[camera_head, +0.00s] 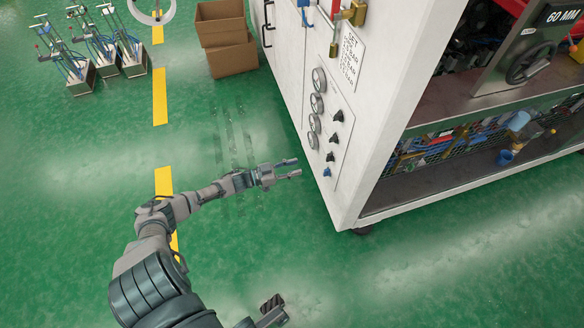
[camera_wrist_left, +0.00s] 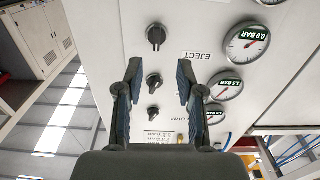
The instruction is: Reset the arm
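My left arm comes in from the lower left in the head view. Its gripper (camera_head: 289,168) is open and empty, pointing right at the white machine's control panel (camera_head: 345,100), beside the lowest blue knob (camera_head: 327,172). In the left wrist view the two dark fingers (camera_wrist_left: 160,78) stand apart with nothing between them but the panel behind. Black knobs (camera_wrist_left: 156,37) show between and above the fingertips; I see no clear contact. A dark gripper part (camera_head: 272,308), apparently of my right arm, shows at the bottom edge; its finger state is unclear.
Pressure gauges (camera_head: 318,79) line the panel, with a padlock (camera_head: 358,13) above. The machine's open shelf (camera_head: 480,150) holds clutter at right. Cardboard boxes (camera_head: 226,38) and small carts (camera_head: 85,70) stand behind at left. The green floor (camera_head: 420,270) is clear in front.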

